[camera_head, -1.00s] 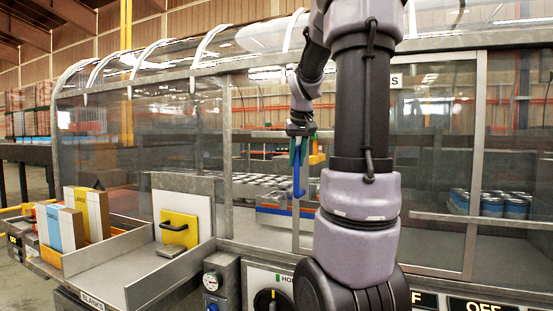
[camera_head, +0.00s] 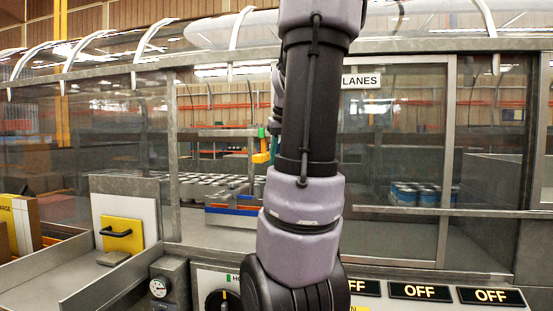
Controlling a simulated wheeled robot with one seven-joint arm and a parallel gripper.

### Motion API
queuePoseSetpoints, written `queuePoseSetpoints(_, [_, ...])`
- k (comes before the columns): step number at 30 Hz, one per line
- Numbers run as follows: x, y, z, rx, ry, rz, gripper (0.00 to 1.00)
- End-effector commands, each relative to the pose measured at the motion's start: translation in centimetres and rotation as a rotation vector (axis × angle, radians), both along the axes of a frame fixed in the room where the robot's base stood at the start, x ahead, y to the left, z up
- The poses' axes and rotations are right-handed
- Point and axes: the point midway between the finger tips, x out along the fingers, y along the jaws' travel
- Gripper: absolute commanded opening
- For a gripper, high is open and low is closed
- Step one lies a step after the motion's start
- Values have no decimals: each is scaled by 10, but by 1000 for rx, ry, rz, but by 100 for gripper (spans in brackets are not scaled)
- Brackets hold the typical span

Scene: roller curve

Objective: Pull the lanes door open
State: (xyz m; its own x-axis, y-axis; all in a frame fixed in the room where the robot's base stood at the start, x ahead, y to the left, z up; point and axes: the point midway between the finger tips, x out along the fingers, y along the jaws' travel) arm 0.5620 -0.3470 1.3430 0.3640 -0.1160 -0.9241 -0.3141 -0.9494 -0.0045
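The lanes door appears to be the framed clear panel (camera_head: 392,150) on the right of the machine front, below the white LANES sign (camera_head: 361,81). An upright metal stile (camera_head: 446,160) stands at its right side. My arm covers its left part, so I cannot tell whether it stands ajar or where its handle is. My gripper is almost wholly hidden behind my upright arm; only a teal sliver (camera_head: 274,144) shows left of the arm. I cannot see its fingertips or any contact with the door.
A metal rail (camera_head: 480,212) runs across the front at right. Below are several OFF signs (camera_head: 405,291) and a black knob (camera_head: 222,301). At left is a yellow plate with a black handle (camera_head: 122,234). Cans (camera_head: 415,194) stand behind the glass.

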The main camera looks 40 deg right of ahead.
Motion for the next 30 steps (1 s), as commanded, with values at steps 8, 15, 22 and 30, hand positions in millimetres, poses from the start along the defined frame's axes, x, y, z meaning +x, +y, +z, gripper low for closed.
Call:
queuePoseSetpoints(8, [0, 0, 1, -2, -2, 0, 55])
queuePoseSetpoints(15, [-2, 1, 9, -1, -3, 0, 55])
queuePoseSetpoints(22, [-18, 5, 48, -3, -5, 1, 55])
queuePoseSetpoints(30, [-35, 11, 90, -3, -4, 1, 55])
